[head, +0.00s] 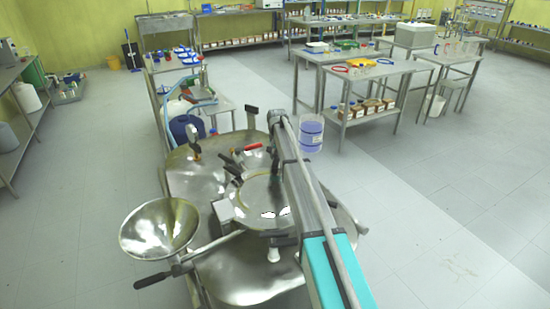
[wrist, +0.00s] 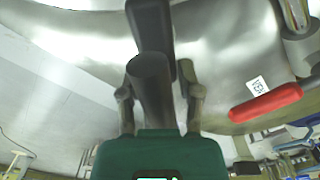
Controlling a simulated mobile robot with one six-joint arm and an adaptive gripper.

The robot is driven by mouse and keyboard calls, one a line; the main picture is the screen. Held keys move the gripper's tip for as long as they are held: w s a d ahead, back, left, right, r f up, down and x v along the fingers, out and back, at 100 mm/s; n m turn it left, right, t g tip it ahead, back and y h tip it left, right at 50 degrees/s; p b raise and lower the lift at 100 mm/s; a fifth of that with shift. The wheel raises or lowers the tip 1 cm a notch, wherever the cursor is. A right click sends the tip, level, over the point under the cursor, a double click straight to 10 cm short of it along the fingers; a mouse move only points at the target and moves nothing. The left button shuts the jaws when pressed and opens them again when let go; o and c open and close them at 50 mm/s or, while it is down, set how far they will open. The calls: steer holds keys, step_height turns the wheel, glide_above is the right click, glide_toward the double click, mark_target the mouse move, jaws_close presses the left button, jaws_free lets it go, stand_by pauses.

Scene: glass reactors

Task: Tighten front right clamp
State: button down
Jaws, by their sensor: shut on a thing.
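In the wrist view my gripper (wrist: 158,92) is shut on a black clamp handle (wrist: 150,78), with one finger on each side. A second dark piece lies just beyond it towards the top, over the shiny metal. A red handle (wrist: 265,104) with a small white label (wrist: 257,86) lies to the right, apart from my fingers. In the head view the round reactor lid (head: 262,190) has several clamps around its rim. My arm crosses its right side; my gripper and the held clamp cannot be made out there. A red handle (head: 252,147) shows at the lid's back.
A metal funnel (head: 160,228) stands at the left of the reactor, with a black-handled lever (head: 153,280) below it. A blue container (head: 187,131) stands behind. Work tables (head: 380,75) are at the back right. Floor is clear at left and right.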

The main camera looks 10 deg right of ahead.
steer(key=shift+d+m, duration=0.1)
steer(key=shift+m, duration=0.2)
steer(key=c, duration=0.6)
jaws_free()
steer(key=shift+s+r, duration=0.1)
steer(key=shift+r, duration=0.05)
steer(key=shift+r, duration=0.1)
